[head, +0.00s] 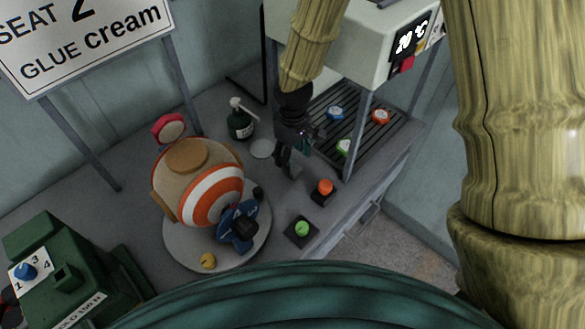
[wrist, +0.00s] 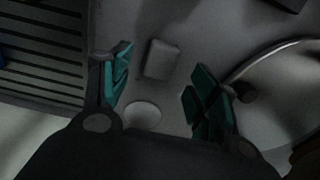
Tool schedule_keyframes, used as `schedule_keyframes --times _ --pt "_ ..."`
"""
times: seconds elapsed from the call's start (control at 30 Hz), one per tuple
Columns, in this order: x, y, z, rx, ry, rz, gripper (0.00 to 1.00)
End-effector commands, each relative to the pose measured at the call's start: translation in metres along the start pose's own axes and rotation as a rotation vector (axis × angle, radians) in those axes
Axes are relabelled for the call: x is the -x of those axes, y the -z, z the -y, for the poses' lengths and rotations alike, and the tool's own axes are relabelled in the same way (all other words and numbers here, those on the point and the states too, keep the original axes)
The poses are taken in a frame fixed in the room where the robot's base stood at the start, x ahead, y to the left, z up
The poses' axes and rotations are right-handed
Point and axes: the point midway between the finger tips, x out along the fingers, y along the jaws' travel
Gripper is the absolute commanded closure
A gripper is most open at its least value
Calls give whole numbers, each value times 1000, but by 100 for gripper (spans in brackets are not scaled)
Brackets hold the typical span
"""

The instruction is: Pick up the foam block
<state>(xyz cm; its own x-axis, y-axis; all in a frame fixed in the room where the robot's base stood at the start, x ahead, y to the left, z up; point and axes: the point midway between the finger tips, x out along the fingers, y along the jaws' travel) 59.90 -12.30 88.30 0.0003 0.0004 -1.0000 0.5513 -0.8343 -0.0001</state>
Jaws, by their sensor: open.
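The foam block, a pale grey block with rounded corners (wrist: 162,59), lies on the bench in the wrist view. It appears between and beyond my gripper's two teal-padded fingers, apart from both. My gripper (wrist: 164,90) is open and empty, pointing down over the bench. In the head view my gripper (head: 294,155) hangs between the slatted rack and the round turntable. I cannot make out the block there; the gripper seems to hide it.
A white disc (head: 261,148) and a dark pump bottle (head: 240,122) stand left of the gripper. The slatted rack (head: 372,143) holds several coloured pieces. The turntable (head: 187,248) carries an orange-striped ball (head: 212,196). Orange (head: 325,187) and green (head: 302,229) buttons sit near the bench's front edge.

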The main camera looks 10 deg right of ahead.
Motion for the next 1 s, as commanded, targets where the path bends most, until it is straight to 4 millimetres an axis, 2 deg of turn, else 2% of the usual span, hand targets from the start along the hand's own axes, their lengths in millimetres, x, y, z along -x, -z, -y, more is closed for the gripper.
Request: schedule_keyframes --times 0.43,0.8,0.87,1.0 --pt "-41 1 2 2 1 1 39" --pt "-48 1 2 2 0 0 39" --pt "-48 1 2 2 0 0 47" --pt "-48 1 2 2 0 0 72"
